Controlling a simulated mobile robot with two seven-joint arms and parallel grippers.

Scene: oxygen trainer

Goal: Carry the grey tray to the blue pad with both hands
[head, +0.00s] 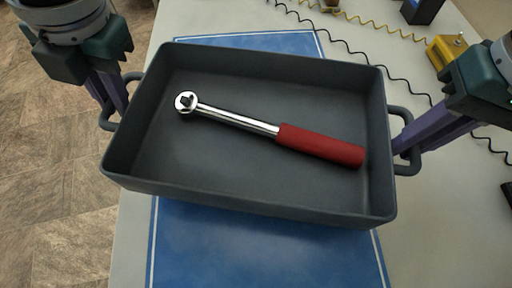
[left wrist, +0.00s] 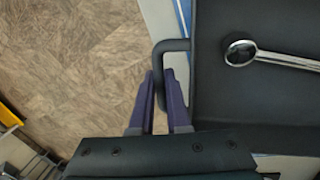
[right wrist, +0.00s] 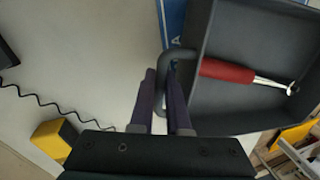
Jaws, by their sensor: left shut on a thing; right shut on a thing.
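The grey tray (head: 230,178) is in the middle of the head view, over the blue pad (head: 265,250). It covers the middle of the pad and looks slightly turned against the pad's white border. I cannot tell for sure whether it touches the pad or hangs above it. A ratchet wrench with a red handle (head: 320,146) lies inside the tray. My left gripper (left wrist: 165,95) is shut on the tray's left handle (left wrist: 158,62). My right gripper (right wrist: 165,85) is shut on the tray's right handle (right wrist: 165,65).
The pale table (head: 430,240) runs around the pad, with its left edge close to the tray and the floor (head: 50,180) beyond. A yellow box (head: 446,50) and coiled black and yellow cables lie at the back right. Free table shows at the front right.

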